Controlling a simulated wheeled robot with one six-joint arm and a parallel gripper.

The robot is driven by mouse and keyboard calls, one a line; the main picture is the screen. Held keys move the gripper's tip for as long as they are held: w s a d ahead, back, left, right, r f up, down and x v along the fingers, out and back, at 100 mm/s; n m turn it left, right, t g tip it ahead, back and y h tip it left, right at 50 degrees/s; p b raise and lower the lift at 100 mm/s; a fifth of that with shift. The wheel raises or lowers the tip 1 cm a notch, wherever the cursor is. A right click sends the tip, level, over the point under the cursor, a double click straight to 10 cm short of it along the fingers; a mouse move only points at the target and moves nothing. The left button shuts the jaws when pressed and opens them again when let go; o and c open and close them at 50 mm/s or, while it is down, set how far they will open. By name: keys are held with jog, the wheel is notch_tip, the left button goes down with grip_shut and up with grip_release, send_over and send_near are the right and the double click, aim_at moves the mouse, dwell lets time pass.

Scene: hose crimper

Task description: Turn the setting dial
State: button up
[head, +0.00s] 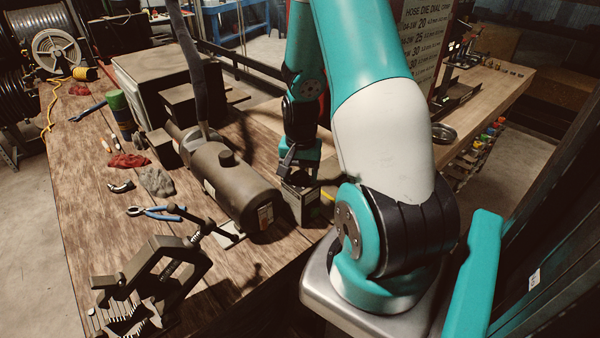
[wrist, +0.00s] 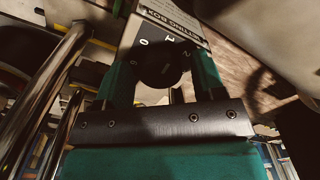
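Small marks sit around the dial. My gripper (wrist: 165,62) has its two teal fingers apart, one on each side of the dial. I see no clear contact between fingers and dial, and shadow hides the edges. In the head view my gripper (head: 298,170) points down just over the small dark setting box (head: 302,205) at the bench's right edge. The dial is hidden there.
The dark cylindrical crimper body (head: 232,185) stands just left of the setting box, with a thick hose rising behind it. A vice-like clamp (head: 150,280), blue pliers (head: 158,212) and red rags (head: 128,161) lie farther left on the wooden bench (head: 85,225).

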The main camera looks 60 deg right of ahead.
aim_at(300, 175)
jog(key=c, duration=0.7)
jog(key=n, duration=0.4)
jog(key=shift+b, duration=0.4)
jog(key=o, duration=0.9)
jog(key=shift+r, duration=0.1)
notch_tip(300, 175, up, 17)
jog(key=b, duration=0.3)
jog(key=shift+r, duration=0.15)
